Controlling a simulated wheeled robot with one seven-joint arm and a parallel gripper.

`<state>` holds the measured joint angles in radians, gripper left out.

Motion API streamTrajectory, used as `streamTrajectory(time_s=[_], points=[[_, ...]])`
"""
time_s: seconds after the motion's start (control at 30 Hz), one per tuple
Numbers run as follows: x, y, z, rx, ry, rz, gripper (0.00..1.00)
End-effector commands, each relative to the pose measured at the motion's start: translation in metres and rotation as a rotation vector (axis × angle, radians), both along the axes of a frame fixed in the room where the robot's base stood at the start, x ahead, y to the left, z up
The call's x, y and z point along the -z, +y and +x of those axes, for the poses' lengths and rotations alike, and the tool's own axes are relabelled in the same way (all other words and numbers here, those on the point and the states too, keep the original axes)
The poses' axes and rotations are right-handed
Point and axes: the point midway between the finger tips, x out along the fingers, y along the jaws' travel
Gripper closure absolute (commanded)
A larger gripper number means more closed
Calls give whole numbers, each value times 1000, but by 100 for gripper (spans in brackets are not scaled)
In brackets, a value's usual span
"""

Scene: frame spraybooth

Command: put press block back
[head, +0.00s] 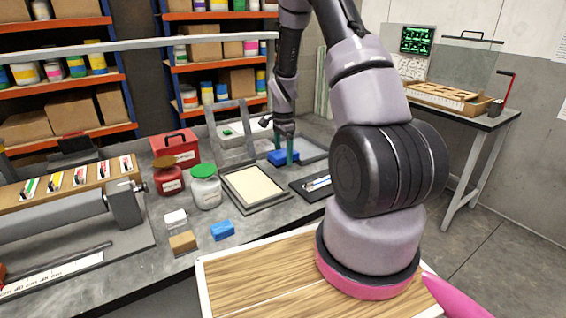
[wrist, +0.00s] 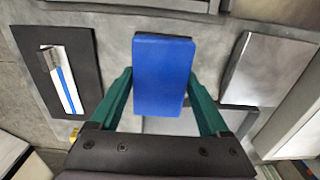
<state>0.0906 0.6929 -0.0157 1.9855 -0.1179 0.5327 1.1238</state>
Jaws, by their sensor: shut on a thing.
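A blue rectangular block, taken as the press block (head: 280,158), is between the green fingers of my gripper (head: 284,150), over the far right part of the grey bench. In the wrist view the block (wrist: 163,72) lies lengthwise between the two fingers of the gripper (wrist: 161,88), which are shut on it. The block's underside is hidden, so I cannot tell whether it touches the surface below.
A grey metal stand (head: 218,135) is just left of my gripper. A grey plate (wrist: 268,66) lies right in the wrist view.

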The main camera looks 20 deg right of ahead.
Motion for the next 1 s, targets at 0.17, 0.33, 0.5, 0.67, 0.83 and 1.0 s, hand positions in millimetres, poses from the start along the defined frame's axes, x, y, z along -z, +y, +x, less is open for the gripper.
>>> streamTrajectory(time_s=[0.17, 0.33, 0.5, 0.67, 0.83, 1.0], points=[[26, 0, -1, 0, 3, 0, 65], [32, 0, 0, 0, -1, 0, 65], [33, 0, 0, 0, 0, 0, 65], [34, 0, 0, 0, 0, 1, 0], [34, 0, 0, 0, 0, 1, 0], [26, 0, 0, 0, -1, -1, 0]])
